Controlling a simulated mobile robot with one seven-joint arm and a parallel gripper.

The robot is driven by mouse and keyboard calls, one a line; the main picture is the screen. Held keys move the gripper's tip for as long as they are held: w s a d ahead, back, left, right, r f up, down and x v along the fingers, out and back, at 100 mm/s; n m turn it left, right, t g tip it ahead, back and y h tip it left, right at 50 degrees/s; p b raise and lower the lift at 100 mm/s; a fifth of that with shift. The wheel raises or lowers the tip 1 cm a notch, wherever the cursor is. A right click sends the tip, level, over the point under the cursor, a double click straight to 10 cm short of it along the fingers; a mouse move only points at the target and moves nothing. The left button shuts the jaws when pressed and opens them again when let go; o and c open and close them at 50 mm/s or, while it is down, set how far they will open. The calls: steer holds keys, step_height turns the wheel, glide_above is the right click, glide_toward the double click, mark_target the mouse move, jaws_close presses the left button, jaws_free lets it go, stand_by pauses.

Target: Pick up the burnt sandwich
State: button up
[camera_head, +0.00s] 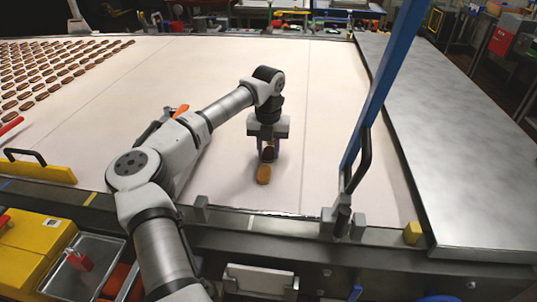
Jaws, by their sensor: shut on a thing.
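A dark brown, burnt-looking sandwich (268,153) is between the fingers of my gripper (267,150), low over the white belt. My gripper points down and is shut on it. I cannot tell whether this sandwich touches the belt. A lighter golden-brown sandwich (263,175) lies just in front of the gripper, very close to the dark one in the picture.
Many sandwiches (45,75) lie in rows on the belt (225,65) at the left. A blue post (385,85) with a black handle stands right of my gripper. A bare metal table (450,130) is farther right. The belt behind my gripper is clear.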

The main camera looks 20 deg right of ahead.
mark_target(267, 153)
steer(key=shift+c, duration=0.5)
steer(key=shift+r, duration=0.1)
steer(key=shift+r, duration=0.55)
step_height(267, 153, up, 19)
steer(key=b, duration=0.2)
steer(key=shift+f+b, duration=0.15)
steer(key=shift+b, duration=0.2)
steer(key=shift+a, duration=0.15)
